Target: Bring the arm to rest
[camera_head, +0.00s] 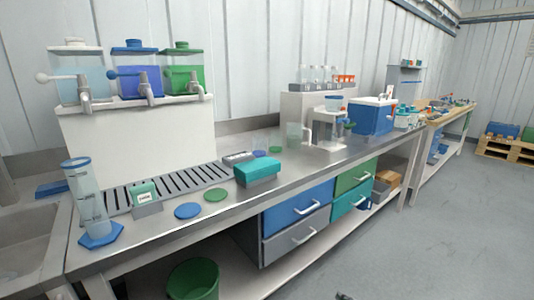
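The steel bench (215,228) runs from the lower left toward the back right. On a white stand (140,140) are three tanks with taps: a clear one (80,75), a blue one (137,70) and a green one (183,72). A clear cylinder (88,200) with a blue rim stands upright on a blue hexagonal base at the left.
A sink (25,235) is at the left. A teal box (257,171), a blue disc (188,211) and a green disc (215,194) lie on the bench. A blue cooler (371,117) stands farther back. A green bin (193,279) is below.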

